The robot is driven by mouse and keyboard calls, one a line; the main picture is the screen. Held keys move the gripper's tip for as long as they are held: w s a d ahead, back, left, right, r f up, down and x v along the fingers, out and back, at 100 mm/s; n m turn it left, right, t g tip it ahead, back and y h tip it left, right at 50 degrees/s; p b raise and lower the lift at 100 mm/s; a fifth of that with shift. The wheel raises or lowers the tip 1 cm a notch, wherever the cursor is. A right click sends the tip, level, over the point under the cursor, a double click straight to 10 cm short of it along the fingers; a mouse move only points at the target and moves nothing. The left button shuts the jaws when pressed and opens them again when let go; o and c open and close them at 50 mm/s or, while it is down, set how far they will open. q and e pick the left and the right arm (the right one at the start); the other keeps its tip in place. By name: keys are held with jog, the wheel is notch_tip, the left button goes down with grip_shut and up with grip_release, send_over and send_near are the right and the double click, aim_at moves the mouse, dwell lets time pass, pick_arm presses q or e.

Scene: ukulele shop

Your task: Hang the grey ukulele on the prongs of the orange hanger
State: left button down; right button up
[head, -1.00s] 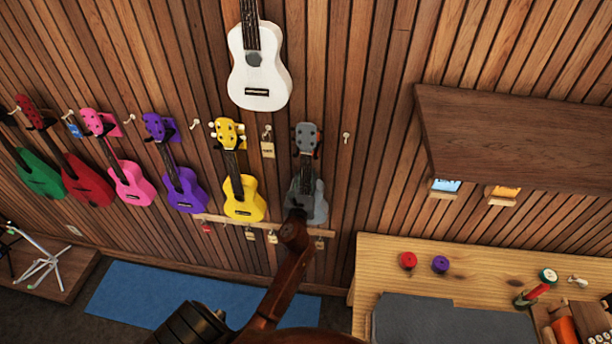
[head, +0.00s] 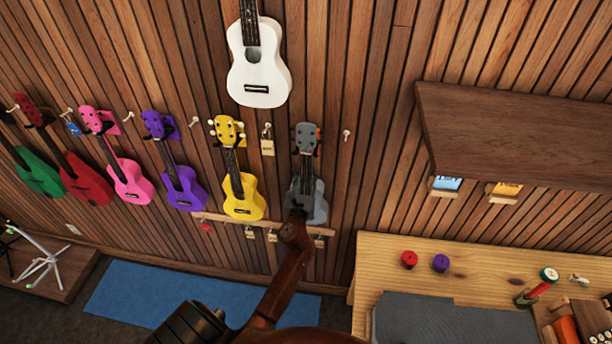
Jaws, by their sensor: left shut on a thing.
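The grey ukulele (head: 320,206) is upright against the slatted wall, right of the yellow ukulele. Its grey head (head: 305,137) is at the orange hanger (head: 318,134), of which only a small part shows beside the head. Dark prongs seem to show at either side of the neck just below the head; whether they bear its weight I cannot tell. My left gripper (head: 297,214) is at the lower body of the grey ukulele and is shut on it; its fingertips are mostly hidden by my own wrist. My right gripper is not in view.
A yellow ukulele (head: 244,203) hangs close on the left, with purple, pink, red and green ones beyond. A white ukulele (head: 259,77) hangs above. A narrow rail (head: 282,228) with small tags runs below. A wooden shelf (head: 520,130) and workbench (head: 480,262) stand right.

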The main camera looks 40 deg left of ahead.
pick_arm(q)
jog(key=shift+s+d, duration=0.35)
jog(key=shift+s, duration=0.25)
dwell(0.3)
jog(key=c, duration=1.4)
grip_release()
jog(key=shift+c, duration=0.2)
jog(key=shift+f, duration=0.1)
jog(key=shift+s, duration=0.1)
jog(key=shift+p+v, duration=0.4)
jog(key=shift+v, duration=0.6)
jog(key=shift+s+d, duration=0.1)
